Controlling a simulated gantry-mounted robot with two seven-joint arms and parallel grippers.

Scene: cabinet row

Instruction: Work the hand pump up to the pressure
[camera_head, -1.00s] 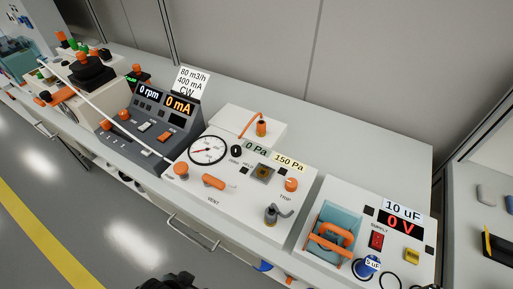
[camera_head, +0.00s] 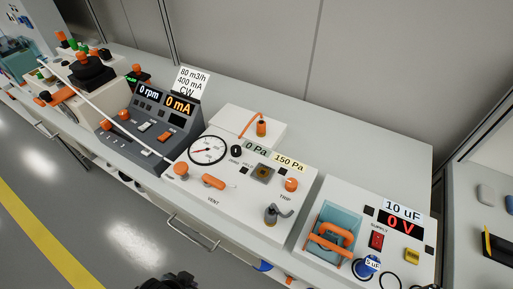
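An orange handle (camera_head: 213,181) lies above the word VENT. An orange knob (camera_head: 291,185) sits above the word TRIP. A grey bent lever on a dark base (camera_head: 272,214) stands near the front edge. I cannot tell for sure which part is the hand pump. Neither gripper's fingers show. A dark shape (camera_head: 168,283) is cut off at the bottom edge.
A white box with an orange knob and hose (camera_head: 261,127) stands behind the panel. A grey console (camera_head: 150,125) reading 0 rpm and 0 mA is to the left. A 10 uF unit (camera_head: 318,250) reading 0 V is to the right. The counter behind is clear.

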